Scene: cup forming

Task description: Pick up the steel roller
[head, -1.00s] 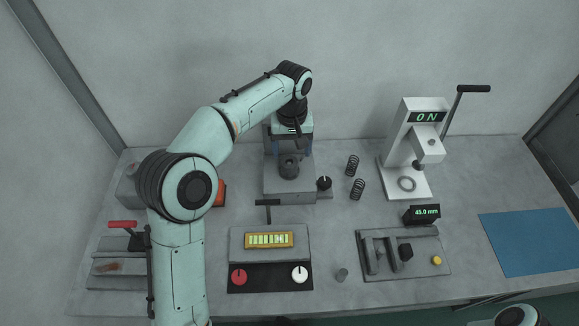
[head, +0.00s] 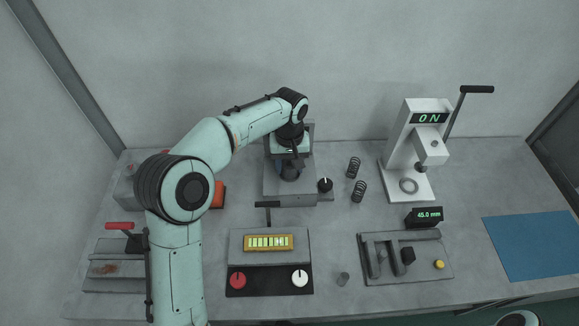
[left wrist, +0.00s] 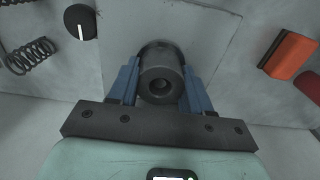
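A dark grey cylinder with a round hole in its end (left wrist: 161,78) stands in the forming machine (head: 272,184) at the back middle; it looks like the steel roller. In the head view it is mostly hidden by my left gripper (head: 290,165). In the left wrist view the blue fingers of my left gripper (left wrist: 161,88) lie on either side of the cylinder, very close to it. They look open around it; contact cannot be made out. My right gripper is out of view; only a bit of my right arm shows at the bottom right.
A white press (head: 412,150) stands further right. A blue mat (head: 535,245) lies clear at the right.

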